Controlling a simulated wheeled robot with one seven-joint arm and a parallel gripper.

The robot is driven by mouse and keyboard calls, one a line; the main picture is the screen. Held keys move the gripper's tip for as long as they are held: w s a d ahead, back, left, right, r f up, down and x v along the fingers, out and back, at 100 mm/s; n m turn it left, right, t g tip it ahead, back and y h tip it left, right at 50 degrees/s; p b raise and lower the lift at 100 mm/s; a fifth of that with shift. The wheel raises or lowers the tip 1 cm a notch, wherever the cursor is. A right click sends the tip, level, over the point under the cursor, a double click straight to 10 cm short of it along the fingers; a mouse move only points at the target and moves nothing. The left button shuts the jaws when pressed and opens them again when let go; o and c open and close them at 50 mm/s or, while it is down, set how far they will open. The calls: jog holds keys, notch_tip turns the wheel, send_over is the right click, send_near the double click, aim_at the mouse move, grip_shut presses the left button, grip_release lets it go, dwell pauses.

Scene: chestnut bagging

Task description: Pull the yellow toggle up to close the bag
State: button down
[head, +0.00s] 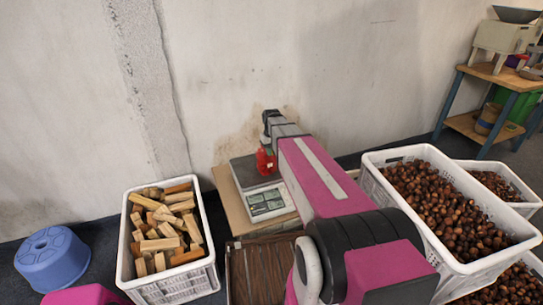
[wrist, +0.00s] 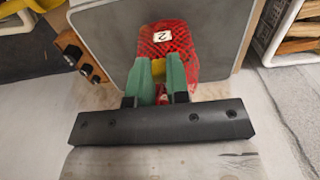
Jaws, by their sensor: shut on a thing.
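The red mesh bag (wrist: 180,42), with a white label marked 2, is on the grey scale platform (wrist: 108,40) in the wrist view. In the head view the red bag (head: 265,160) shows small, beyond my arm, on the scale (head: 242,172). My gripper (wrist: 159,66) has its green fingers at the bag's neck, shut on the yellow toggle (wrist: 157,72). Most of the toggle is hidden between the fingers. A bit of red shows past it, between the finger bases. In the head view my gripper (head: 268,141) is mostly hidden by my arm.
A white crate of wood blocks (head: 127,262) stands left of the scale. A white crate of chestnuts (head: 375,187) stands to the right. A blue stool (head: 50,262) is at far left. The wall (head: 250,60) rises close behind the scale.

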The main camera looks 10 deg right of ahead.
notch_tip(320, 180, up, 2)
jog(key=shift+r, duration=0.15)
jog(key=c, duration=1)
grip_release()
notch_tip(320, 180, up, 11)
jog(key=s+f+m, duration=0.1)
jog(key=s+f, duration=0.6)
jog(key=s, duration=0.3)
jog(key=s+f+m, duration=0.1)
jog(key=s+f, duration=0.7)
jog(key=s, duration=0.3)
